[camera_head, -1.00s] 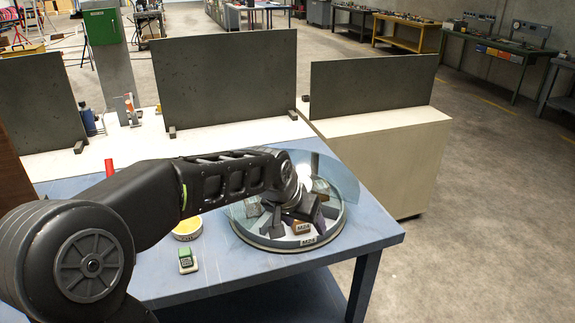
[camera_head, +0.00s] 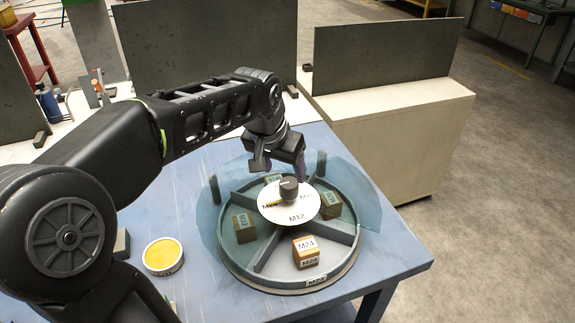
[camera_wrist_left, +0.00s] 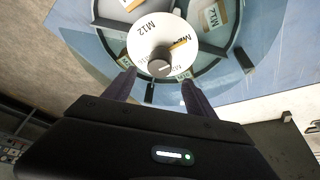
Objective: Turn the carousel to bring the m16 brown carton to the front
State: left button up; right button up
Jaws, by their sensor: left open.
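The carousel (camera_head: 238,262) is a round dark tray split by dividers. A white disc with M12 and other labels (camera_head: 297,217) sits at its hub, topped by a dark knob (camera_head: 289,188) with a tan pointer. A brown carton marked M24 (camera_head: 306,251) is in the front compartment. Other cartons stand at the left (camera_head: 244,228), right (camera_head: 330,204) and back (camera_head: 272,180); I cannot read M16 on any. My left gripper (camera_head: 281,168) is open and empty, just behind and above the knob. In the left wrist view, the knob (camera_wrist_left: 160,67) shows beyond the open fingers (camera_wrist_left: 158,92). My right gripper is not in view.
A clear bluish curved shield (camera_head: 358,195) stands around the sides of the carousel, open at the front. A yellow-topped round tin (camera_head: 163,256) is on the blue table (camera_head: 205,302) to the left. Dark panels (camera_head: 385,55) stand behind. The table front is mostly clear.

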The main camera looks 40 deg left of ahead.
aim_at(289, 183)
pick_arm(q)
jog(key=shift+s+d+r, duration=0.1)
jog(key=shift+s+r, duration=0.05)
jog(key=shift+p+x, duration=0.5)
jog(key=shift+x, duration=3.5)
grip_shut()
